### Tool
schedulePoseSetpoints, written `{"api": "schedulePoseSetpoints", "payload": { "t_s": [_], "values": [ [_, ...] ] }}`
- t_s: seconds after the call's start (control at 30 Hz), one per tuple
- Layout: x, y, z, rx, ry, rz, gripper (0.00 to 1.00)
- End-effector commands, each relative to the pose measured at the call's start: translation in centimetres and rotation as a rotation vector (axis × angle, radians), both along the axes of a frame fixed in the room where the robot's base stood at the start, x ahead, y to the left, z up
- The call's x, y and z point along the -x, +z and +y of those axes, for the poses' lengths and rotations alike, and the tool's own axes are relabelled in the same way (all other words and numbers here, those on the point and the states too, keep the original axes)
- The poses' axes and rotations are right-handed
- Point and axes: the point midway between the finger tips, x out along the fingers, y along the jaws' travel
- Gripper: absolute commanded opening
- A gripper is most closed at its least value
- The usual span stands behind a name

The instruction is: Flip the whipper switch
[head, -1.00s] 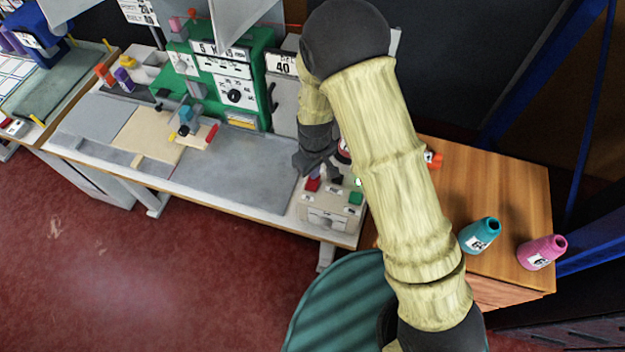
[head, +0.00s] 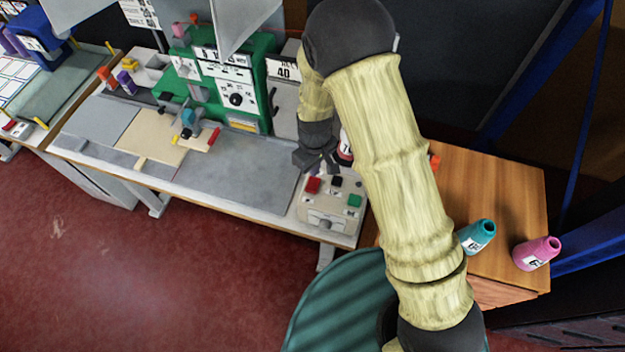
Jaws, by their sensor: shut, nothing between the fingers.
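The control box (head: 328,216) is a pale box at the right end of the sewing table. On its top are a red control (head: 313,185), a black control (head: 336,182) and a green control (head: 354,200). A small round dark spot (head: 359,184) lies beyond the green one. I cannot read any labels, so I cannot tell which one is the whipper switch. My gripper (head: 322,168) is shut and empty, just above and behind the red and black controls. It appears apart from them.
The green sewing machine (head: 262,75) stands behind the grey tabletop (head: 240,180). A red-and-white cone (head: 345,147) stands close behind my gripper.

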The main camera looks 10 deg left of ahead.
Motion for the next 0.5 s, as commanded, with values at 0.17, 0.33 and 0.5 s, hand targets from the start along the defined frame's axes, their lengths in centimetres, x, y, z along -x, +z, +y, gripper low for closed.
{"api": "schedulePoseSetpoints", "payload": {
  "t_s": [0.17,0.33,0.5],
  "values": [
    [0.0,1.5,0.0,-0.001,-0.001,-0.001,0.0],
    [0.0,2.6,0.0,0.0,0.001,-0.001,0.0],
    [0.0,3.5,0.0,-0.001,0.001,-0.001,0.0]
  ]
}}
